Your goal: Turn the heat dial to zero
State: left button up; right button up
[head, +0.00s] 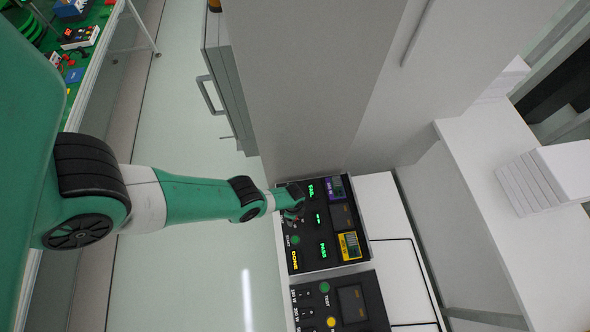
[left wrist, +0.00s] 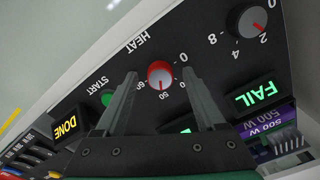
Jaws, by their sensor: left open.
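The heat dial (left wrist: 160,74) is a round red-and-white knob on a black control panel (head: 338,264), by the printed word HEAT in the left wrist view. Numbers including 0, 50 and 60 show around it. I cannot clearly tell where its pointer stands. My left gripper (left wrist: 158,77) is open, with one finger on each side of the dial in that view. I cannot tell whether the fingers touch it. In the head view my left gripper (head: 294,211) is over the panel's left part and hides the dial. My right gripper is not in view.
A second red-and-grey dial (left wrist: 254,20) with numbers sits beside the heat dial. A green START button (left wrist: 107,98), a yellow DONE light (left wrist: 66,127) and a green FAIL light (left wrist: 255,95) are close by. Another black panel (head: 343,303) lies below in the head view.

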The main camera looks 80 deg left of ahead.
pick_arm(q)
grip_shut()
jog(key=shift+n, duration=0.3)
jog(key=n, duration=0.5)
jog(key=shift+b, duration=0.35)
jog(key=n, duration=0.6)
jog(key=shift+b, duration=0.3)
jog(key=n, duration=0.6)
jog(key=shift+n, duration=0.4)
jog(key=n, duration=0.5)
jog(key=shift+n, duration=0.3)
